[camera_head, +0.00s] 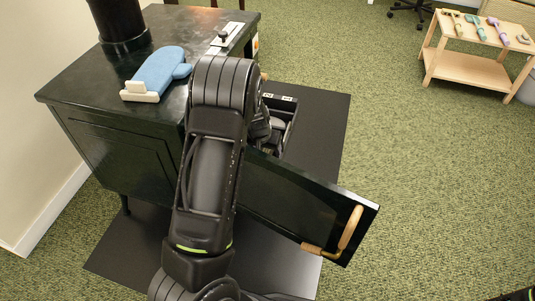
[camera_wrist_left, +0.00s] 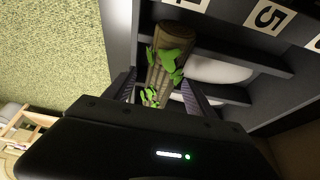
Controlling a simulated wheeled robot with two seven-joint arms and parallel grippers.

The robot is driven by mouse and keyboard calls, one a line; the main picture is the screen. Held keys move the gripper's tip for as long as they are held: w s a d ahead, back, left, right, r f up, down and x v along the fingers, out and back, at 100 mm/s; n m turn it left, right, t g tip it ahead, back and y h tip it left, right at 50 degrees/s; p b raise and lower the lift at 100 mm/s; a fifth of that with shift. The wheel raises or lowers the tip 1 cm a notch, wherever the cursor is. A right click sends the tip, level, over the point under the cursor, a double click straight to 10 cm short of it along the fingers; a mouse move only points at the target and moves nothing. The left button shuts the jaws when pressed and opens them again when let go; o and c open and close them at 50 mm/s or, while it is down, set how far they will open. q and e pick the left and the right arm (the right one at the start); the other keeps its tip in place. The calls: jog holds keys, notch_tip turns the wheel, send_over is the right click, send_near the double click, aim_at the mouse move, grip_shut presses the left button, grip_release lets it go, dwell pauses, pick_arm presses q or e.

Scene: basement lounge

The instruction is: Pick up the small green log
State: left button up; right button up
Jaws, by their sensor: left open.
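A small brown log with bright green leafy patches (camera_wrist_left: 173,45) shows in the left wrist view, in a dark compartment of a slotted rack. My left gripper (camera_wrist_left: 157,88) is open, with one finger on each side of the log's near part. I cannot tell whether the fingers touch it. In the head view my left arm reaches over the open stove door to the rack, and hides the log and most of the gripper. My right gripper is not in view.
The dark green stove (camera_head: 120,160) has its door (camera_head: 285,195) swung open toward me, with a wooden handle (camera_head: 347,228). A blue mitt (camera_head: 158,72) lies on top. White number labels (camera_wrist_left: 268,17) mark the rack. A wooden table (camera_head: 470,65) with tools stands far right; carpet between is clear.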

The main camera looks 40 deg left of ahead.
pick_arm(q)
jog(key=shift+s+f, duration=0.15)
jog(key=shift+s, duration=0.05)
dwell(0.3)
jog(key=shift+c, duration=0.3)
grip_shut()
dwell(0.4)
